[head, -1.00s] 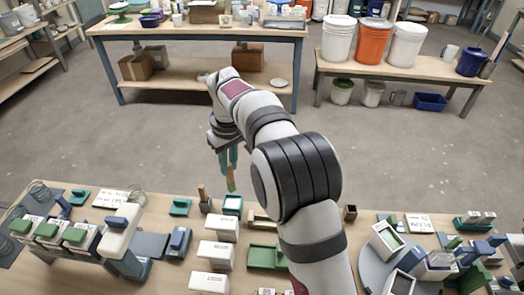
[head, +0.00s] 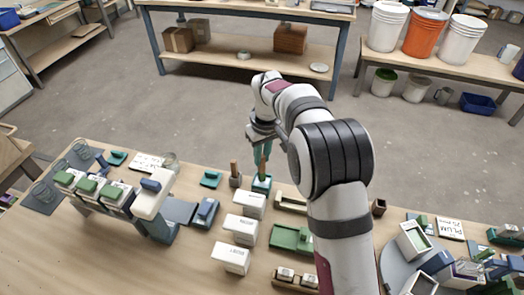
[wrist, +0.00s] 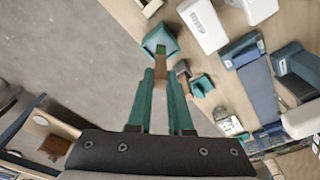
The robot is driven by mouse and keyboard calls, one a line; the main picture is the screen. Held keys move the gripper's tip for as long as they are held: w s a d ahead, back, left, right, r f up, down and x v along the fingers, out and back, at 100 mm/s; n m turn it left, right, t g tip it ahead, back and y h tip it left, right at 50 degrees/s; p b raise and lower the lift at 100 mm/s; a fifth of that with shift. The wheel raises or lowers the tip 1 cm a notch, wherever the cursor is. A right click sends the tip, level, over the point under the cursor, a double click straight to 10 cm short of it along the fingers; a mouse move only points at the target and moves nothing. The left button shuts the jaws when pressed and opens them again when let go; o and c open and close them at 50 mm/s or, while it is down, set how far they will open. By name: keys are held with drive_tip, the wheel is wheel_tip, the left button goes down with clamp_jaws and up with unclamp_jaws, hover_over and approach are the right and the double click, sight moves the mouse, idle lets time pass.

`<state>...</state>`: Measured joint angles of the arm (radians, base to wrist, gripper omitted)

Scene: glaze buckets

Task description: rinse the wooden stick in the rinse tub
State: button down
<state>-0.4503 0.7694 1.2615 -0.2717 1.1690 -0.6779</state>
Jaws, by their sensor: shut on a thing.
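My gripper (head: 263,148) has teal fingers and is shut on the wooden stick (head: 261,165), which points down. In the wrist view the stick (wrist: 160,67) sticks out past the fingertips (wrist: 160,80), and its far end looks green. The rinse tub, which I take to be the small square teal container (head: 262,186), stands near the table's far edge, right below the gripper. In the wrist view the stick's end overlaps the opening of the tub (wrist: 154,32). I cannot tell how deep it reaches, and the fingers hide part of the stick.
A small dark holder (head: 235,181) with another brown upright stick stands just left of the tub. Several white boxes (head: 249,204) stand nearer me, and a green tray (head: 291,238) lies to the right. Bare floor lies beyond the table's far edge.

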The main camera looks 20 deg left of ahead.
drive_tip(key=shift+f, duration=2.25)
